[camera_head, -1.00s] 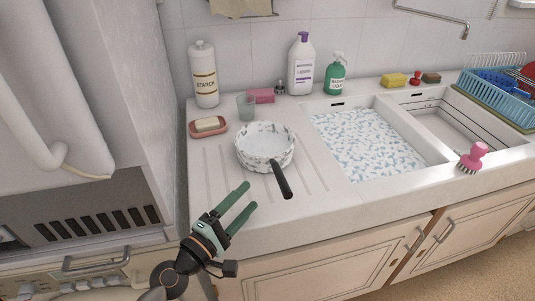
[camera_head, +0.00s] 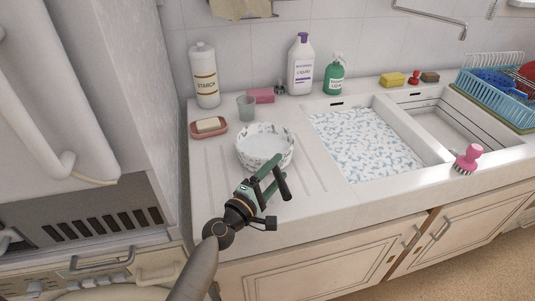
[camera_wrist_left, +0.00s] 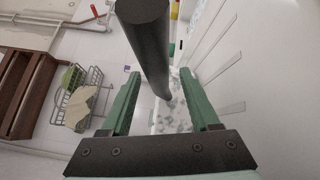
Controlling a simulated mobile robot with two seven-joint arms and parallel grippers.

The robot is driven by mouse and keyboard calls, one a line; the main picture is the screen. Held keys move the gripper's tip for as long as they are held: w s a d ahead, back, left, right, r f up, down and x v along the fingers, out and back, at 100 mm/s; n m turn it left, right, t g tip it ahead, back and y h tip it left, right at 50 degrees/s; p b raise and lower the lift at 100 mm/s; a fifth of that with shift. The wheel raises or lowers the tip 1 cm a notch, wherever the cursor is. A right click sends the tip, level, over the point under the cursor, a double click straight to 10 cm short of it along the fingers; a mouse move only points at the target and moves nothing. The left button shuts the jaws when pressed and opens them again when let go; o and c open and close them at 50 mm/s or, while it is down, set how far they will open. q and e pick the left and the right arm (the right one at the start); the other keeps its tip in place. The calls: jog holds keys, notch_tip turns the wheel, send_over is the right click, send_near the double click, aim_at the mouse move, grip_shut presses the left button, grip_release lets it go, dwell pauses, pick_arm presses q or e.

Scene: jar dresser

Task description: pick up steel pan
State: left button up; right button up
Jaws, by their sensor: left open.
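The pan (camera_head: 262,146) stands on the ribbed drainboard left of the sink, with a white, grey-speckled body. Its black handle (camera_head: 284,184) points toward the front edge. My left gripper (camera_head: 276,170) is open at the handle and hides part of it and the pan's near side. In the left wrist view, the handle (camera_wrist_left: 152,50) runs between the two green fingers, with gaps on both sides, and the speckled pan side shows beyond it. Whether the fingers touch the handle cannot be told. My right gripper is not in view.
A soap dish (camera_head: 208,128), a grey cup (camera_head: 245,107) and a starch bottle (camera_head: 204,75) stand behind and left of the pan. The foam-covered sink (camera_head: 366,140) is to the right. The drainboard's front left is clear.

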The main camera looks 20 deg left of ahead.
pick_arm(q)
grip_shut()
dwell(0.5)
dwell(0.9)
jog(key=shift+w+r, duration=0.15)
jog(key=shift+r, duration=0.1)
